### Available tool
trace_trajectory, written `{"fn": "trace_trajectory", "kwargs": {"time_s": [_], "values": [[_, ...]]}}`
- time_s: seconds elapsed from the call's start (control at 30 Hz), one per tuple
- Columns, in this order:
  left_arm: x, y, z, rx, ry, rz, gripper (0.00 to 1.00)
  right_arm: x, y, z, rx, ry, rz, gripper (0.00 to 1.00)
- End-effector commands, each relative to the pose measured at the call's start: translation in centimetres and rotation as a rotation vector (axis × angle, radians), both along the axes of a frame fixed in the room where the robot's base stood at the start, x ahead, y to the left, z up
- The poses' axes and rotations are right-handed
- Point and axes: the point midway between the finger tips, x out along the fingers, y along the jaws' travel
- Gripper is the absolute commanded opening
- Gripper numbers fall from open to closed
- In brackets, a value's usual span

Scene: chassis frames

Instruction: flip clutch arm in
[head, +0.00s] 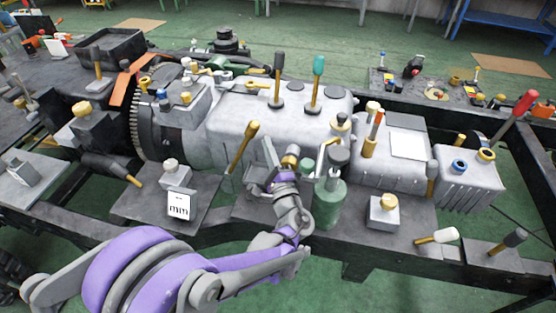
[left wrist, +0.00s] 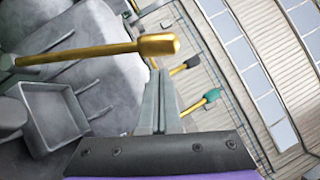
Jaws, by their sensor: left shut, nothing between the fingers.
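A gold lever (head: 243,146), which I take to be the clutch arm, rises from the side of the grey housing and leans to the upper right in the head view. In the left wrist view the gold lever (left wrist: 85,54) runs across the upper left, its thick end just above my fingertips. My left gripper (head: 266,150) is shut and empty, just right of the lever. Its closed fingers show in the left wrist view (left wrist: 158,85). I cannot tell if they touch the lever. My right gripper is not in view.
A green bottle-shaped part (head: 329,204) stands right of my left gripper. A black-knobbed lever (head: 278,75) and a green-knobbed lever (head: 316,80) stand on top of the housing. A toothed ring (head: 137,125) is at left. A grey block with a gold knob (head: 383,212) sits on the right plate.

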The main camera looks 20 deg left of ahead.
Motion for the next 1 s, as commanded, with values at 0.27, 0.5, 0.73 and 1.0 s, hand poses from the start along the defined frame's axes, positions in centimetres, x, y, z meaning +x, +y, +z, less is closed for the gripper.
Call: {"fn": "trace_trajectory", "kwargs": {"time_s": [0.27,0.5,0.73,1.0], "values": [[0.2,1.6,0.7,0.000,0.000,0.000,0.00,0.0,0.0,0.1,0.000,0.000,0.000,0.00],[0.2,1.6,0.7,0.000,0.000,0.000,0.00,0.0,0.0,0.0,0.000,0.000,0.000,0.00],[0.1,2.1,1.2,-0.023,-0.002,0.001,0.00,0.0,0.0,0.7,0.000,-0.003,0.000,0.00],[-0.3,5.3,3.3,-0.161,-0.018,0.005,0.00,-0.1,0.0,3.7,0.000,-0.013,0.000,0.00]]}}
